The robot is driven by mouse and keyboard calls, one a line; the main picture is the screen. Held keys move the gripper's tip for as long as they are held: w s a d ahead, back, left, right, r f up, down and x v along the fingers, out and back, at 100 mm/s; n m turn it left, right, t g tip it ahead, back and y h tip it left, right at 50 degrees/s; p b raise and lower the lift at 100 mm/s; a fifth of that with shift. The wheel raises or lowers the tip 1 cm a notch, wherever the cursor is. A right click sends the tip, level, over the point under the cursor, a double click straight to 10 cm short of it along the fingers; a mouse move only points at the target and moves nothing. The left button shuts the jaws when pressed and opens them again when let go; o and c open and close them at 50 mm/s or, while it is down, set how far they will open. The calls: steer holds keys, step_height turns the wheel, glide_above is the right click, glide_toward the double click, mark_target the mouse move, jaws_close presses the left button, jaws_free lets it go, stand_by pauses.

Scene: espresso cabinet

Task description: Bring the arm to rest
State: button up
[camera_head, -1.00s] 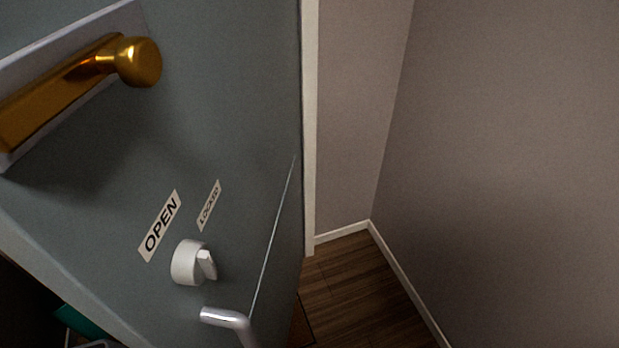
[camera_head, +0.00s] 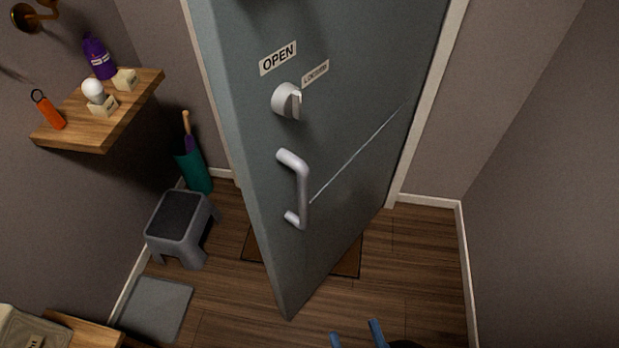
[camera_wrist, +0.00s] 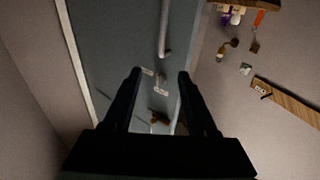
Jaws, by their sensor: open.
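My gripper (camera_head: 357,336) shows only as two blue fingertips at the bottom edge of the head view, apart and with nothing seen between them. In the wrist view my gripper (camera_wrist: 160,75) has two dark, parallel, spread fingers and appears empty. The grey door (camera_head: 340,190) stands ajar beyond it, with a silver pull handle (camera_head: 302,185), a white knob (camera_head: 287,100) and an "OPEN" label (camera_head: 278,58). My fingertips look clear of the door in the head view. The rest of my arm is mostly hidden.
A wooden shelf (camera_head: 110,125) with small items juts from the left wall. Below are a grey step stool (camera_head: 180,225), a teal umbrella bin (camera_head: 194,172) and a grey mat (camera_head: 155,305). A wooden ledge (camera_head: 85,332) is at lower left. Floor right of the door is open.

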steer(key=w+a+r+m+t+h, duration=0.1)
steer(key=w+a+r, duration=0.15)
steer(key=w, duration=0.35)
steer(key=w+a+r+m+t+h, duration=0.1)
steer(key=w+r, duration=0.3)
steer(key=w, duration=0.1)
steer(key=w+a+r+m+t+h, duration=0.1)
steer(key=w+r, duration=0.4)
steer(key=r, duration=0.3)
steer(key=w+a+r+t+h, duration=0.15)
steer(key=w+r, duration=0.25)
steer(key=r, duration=0.4)
steer(key=s+a+r+t, duration=0.1)
steer(key=s+r+t, duration=0.1)
steer(key=r, duration=1.3)
steer(key=s+a+r+t, duration=0.1)
steer(key=s+r+t, duration=0.1)
steer(key=r, duration=1.4)
steer(key=shift+s+n+t+y+p, duration=0.35)
steer(key=shift+n+p, duration=0.05)
steer(key=shift+p, duration=0.05)
